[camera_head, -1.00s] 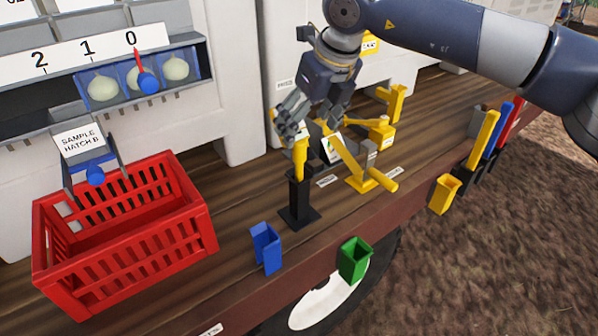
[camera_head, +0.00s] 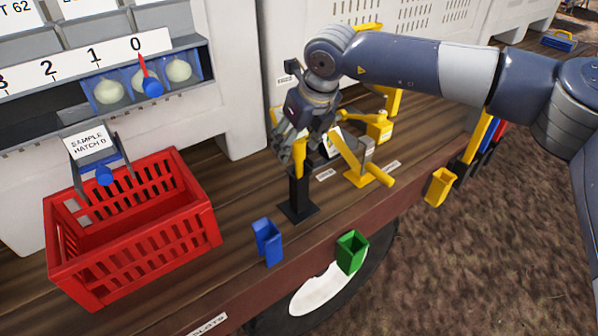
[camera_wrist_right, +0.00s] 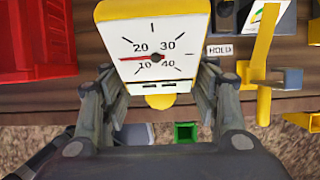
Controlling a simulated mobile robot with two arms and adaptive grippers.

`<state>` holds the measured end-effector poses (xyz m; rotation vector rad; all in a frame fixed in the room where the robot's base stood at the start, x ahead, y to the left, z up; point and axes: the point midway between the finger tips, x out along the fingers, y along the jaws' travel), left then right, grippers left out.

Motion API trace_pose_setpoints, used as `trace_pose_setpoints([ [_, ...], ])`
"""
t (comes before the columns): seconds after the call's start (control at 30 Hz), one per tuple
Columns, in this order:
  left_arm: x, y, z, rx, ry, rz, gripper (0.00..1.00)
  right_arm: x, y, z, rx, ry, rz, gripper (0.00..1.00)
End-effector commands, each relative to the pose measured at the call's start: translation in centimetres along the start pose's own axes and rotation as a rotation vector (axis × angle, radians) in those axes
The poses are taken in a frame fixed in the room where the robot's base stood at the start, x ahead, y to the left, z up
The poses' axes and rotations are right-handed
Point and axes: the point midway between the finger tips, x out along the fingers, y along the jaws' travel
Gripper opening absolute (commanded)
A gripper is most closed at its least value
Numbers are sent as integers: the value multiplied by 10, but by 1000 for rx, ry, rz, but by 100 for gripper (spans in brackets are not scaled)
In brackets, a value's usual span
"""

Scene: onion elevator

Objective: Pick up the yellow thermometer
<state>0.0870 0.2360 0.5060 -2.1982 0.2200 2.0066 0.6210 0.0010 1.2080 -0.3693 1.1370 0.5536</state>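The yellow thermometer (camera_head: 299,158) stands upright in a black stand (camera_head: 300,190) on the wooden deck. In the right wrist view, its white dial (camera_wrist_right: 152,50) faces me, with a red needle and numbers from 10 to 40. My right gripper (camera_head: 288,145) is at the thermometer's upper part and hides some of it in the head view. In the wrist view, the open fingers of my right gripper (camera_wrist_right: 157,88) lie on either side of the dial's lower part. I cannot tell whether they touch it. My left gripper is not in view.
A red crate (camera_head: 140,258) stands on the left. Blue (camera_head: 267,241), green (camera_head: 351,250) and yellow (camera_head: 440,187) holders line the deck's front edge. A yellow lever (camera_head: 352,155) and a yellow device (camera_head: 379,126) stand close to the right of the stand. White bins stand behind.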

Motion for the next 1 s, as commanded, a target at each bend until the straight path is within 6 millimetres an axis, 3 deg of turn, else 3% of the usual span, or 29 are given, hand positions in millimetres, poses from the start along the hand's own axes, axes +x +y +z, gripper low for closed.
trace_pose_setpoints([
  [0.03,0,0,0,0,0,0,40,0,0,0,0,0,0,34],
  [0.13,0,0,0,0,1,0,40,0,0,0,0,0,0,12],
  [0.57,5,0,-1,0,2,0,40,-8,0,4,0,-3,-1,11],
  [0.77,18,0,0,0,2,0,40,-31,0,14,1,-5,-1,11],
  [1.0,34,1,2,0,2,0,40,-75,0,32,1,-5,0,11],
])
